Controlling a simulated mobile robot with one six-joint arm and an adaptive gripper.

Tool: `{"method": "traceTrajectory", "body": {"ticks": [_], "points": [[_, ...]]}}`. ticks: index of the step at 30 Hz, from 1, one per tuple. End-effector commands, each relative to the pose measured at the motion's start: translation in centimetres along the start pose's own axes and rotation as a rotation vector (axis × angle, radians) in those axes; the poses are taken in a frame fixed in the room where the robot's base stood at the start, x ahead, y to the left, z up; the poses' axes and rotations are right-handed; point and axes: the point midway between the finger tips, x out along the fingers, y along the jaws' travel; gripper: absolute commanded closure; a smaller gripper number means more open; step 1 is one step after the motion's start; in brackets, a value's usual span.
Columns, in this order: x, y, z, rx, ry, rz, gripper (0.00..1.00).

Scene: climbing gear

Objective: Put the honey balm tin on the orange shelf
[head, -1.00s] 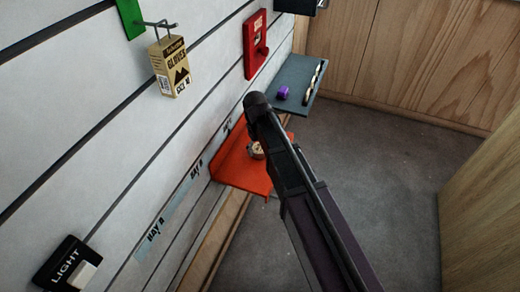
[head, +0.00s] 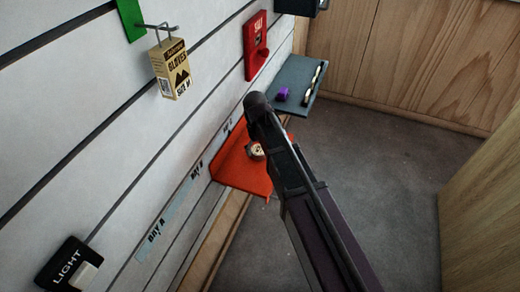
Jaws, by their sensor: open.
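The orange shelf (head: 232,172) is fixed low on the slatted wall, in the middle of the head view. A small round tin (head: 256,151) with a pale lid and brownish marks sits on it, partly hidden by my arm; it looks like the honey balm tin, but its label is too small to read. My arm reaches up from the lower right and crosses in front of the shelf's right side.
Open floor (head: 400,165) lies right.

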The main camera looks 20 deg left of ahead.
Motion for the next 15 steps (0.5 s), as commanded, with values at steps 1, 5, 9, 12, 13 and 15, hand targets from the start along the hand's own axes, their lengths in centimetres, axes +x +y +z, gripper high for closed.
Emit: {"method": "traceTrajectory", "body": {"ticks": [1,5,9,12,13,15], "points": [[-0.6,0.0,0.0,0.000,0.000,0.000,0.00],[-1.6,0.0,0.0,0.000,0.000,0.000,0.00],[-2.8,0.0,0.0,0.000,0.000,0.000,0.00],[-3.6,0.0,0.0,0.000,0.000,-0.001,0.00],[-3.9,0.0,0.0,0.000,0.000,-0.001,0.00],[-4.5,0.0,0.0,0.000,0.000,-0.001,0.00]]}}
